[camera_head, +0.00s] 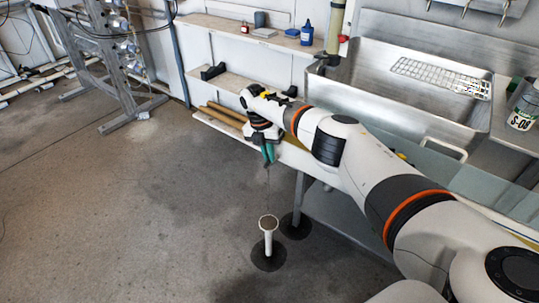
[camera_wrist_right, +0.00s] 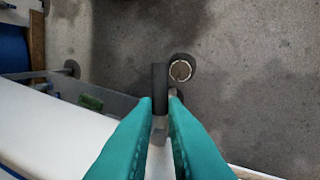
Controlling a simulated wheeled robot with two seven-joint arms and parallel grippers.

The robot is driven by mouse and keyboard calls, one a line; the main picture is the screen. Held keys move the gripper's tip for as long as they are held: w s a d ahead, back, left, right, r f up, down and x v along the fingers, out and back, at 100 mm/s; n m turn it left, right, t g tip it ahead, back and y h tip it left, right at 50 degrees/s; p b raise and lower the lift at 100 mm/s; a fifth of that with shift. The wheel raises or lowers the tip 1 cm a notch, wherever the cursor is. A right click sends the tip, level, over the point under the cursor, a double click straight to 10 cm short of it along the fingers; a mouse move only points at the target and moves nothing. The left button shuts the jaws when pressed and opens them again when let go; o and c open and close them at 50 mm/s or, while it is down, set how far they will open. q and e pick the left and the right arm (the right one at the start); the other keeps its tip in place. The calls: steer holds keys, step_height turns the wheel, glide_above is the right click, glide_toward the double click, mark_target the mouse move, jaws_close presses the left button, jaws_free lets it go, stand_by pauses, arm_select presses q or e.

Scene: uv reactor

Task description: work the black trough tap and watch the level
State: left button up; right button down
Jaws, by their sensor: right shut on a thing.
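My right gripper (camera_head: 267,153) has teal fingers and points down at the outer edge of the white bench or trough. In the right wrist view its fingertips (camera_wrist_right: 160,103) are closed around a black upright piece, which I take for the black tap (camera_wrist_right: 160,76). In the head view the tap is hidden by the gripper and wrist. A thin line, perhaps a trickle of water, runs down below the fingers toward a white standpipe (camera_head: 268,240) with a brownish top; the standpipe top shows in the wrist view (camera_wrist_right: 181,69). No water level is visible. My left gripper is out of view.
A steel sink (camera_head: 385,85) with a wire rack (camera_head: 440,77) stands at the back right. A labelled canister (camera_head: 523,108) is at the far right. Shelves hold a blue bottle (camera_head: 307,33) and small items. A metal frame (camera_head: 110,50) stands at left. The floor in front is open, with dark patches.

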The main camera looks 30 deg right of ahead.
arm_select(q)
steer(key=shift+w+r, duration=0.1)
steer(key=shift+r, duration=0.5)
arm_select(e)
steer(key=shift+w+r+m, duration=0.1)
steer(key=shift+w+m, duration=0.05)
steer(key=shift+m, duration=0.25)
steer(key=c, duration=1.5)
jaws_free()
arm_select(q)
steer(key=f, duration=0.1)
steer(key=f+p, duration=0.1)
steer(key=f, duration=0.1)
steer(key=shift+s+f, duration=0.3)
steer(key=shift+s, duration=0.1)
arm_select(e)
steer(key=r, duration=0.4)
steer(key=w+r, duration=0.1)
steer(key=r, duration=0.2)
steer(key=w+a+r, duration=0.1)
steer(key=r, duration=0.3)
steer(key=shift+a+r, duration=0.1)
steer(key=shift+r, duration=0.25)
